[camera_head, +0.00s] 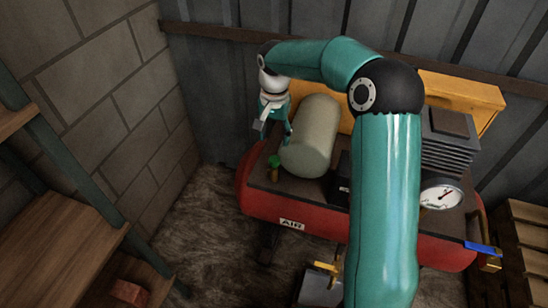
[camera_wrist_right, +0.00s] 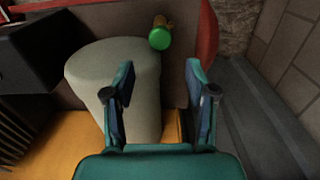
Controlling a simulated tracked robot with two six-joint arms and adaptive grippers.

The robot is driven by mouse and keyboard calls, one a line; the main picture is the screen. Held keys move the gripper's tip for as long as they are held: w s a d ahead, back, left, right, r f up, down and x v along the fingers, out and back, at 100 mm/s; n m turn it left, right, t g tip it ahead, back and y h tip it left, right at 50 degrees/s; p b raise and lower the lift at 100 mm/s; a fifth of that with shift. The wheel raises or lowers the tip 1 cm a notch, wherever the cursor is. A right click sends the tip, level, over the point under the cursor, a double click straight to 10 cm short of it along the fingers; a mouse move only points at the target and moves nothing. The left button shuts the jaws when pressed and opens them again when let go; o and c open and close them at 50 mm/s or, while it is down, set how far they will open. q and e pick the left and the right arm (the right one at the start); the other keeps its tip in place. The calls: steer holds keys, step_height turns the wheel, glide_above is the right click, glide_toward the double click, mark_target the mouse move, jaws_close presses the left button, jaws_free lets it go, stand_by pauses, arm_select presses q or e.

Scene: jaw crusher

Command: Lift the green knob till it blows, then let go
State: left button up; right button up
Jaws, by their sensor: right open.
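The green knob (camera_head: 274,161) sits on a short brass stem at the left end of the red air tank (camera_head: 330,220). In the right wrist view the green knob (camera_wrist_right: 160,38) lies beyond my fingertips, between their lines and apart from them. My right gripper (camera_head: 275,132) is above and behind the knob, beside the pale cylinder. In the right wrist view my right gripper (camera_wrist_right: 160,82) is open with nothing between its fingers. My left gripper is not in view.
The pale cylinder (camera_head: 312,135) stands close to the knob and my right fingers. A pressure gauge (camera_head: 441,193), a blue-handled valve (camera_head: 482,248) and a finned block (camera_head: 448,140) are to the right. Wooden shelves (camera_head: 60,240) stand left; a pallet (camera_head: 525,235) is right.

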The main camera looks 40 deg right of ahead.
mark_target(275, 158)
step_height(275, 158, down, 9)
steer(key=shift+r, duration=0.1)
stand_by(0.3)
